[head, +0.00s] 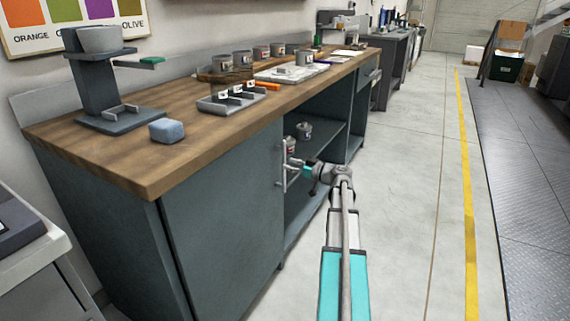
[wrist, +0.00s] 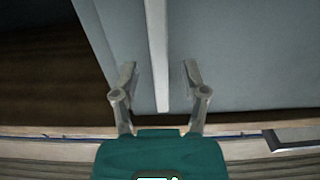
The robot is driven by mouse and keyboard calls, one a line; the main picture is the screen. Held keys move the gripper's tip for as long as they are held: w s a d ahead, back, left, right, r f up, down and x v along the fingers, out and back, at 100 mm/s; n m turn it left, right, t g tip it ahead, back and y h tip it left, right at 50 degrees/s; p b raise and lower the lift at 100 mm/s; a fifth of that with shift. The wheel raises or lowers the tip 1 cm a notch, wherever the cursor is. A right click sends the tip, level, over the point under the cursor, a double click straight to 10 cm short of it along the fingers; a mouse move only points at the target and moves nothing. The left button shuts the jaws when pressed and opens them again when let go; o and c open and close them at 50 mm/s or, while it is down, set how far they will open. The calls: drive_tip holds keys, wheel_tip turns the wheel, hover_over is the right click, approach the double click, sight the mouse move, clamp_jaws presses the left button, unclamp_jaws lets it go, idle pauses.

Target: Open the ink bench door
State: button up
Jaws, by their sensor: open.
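The ink bench (head: 160,195) stands on the left, with a wooden top and a dark grey-green body. Its door (head: 225,215) looks closed, flush with the front, and covers the left part. A pale upright bar handle (head: 281,170) is near the door's right edge. My gripper (head: 297,163) is at this handle, reaching in from the right. In the wrist view my gripper (wrist: 158,75) is open, with one finger on each side of the handle bar (wrist: 157,50). The fingers look apart from the bar. The door panel (wrist: 250,55) fills the right of that view.
Right of the door is an open shelf bay with cans (head: 304,130) inside. On the top are a stand (head: 88,80), a blue block (head: 167,131), a tray (head: 230,100) and several cups. Clear floor (head: 405,200) lies to the right, with a yellow line (head: 465,190).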

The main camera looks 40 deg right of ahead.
drive_tip(key=shift+x, duration=1.35)
drive_tip(key=shift+c, duration=0.3)
clamp_jaws()
drive_tip(key=shift+a, duration=0.1)
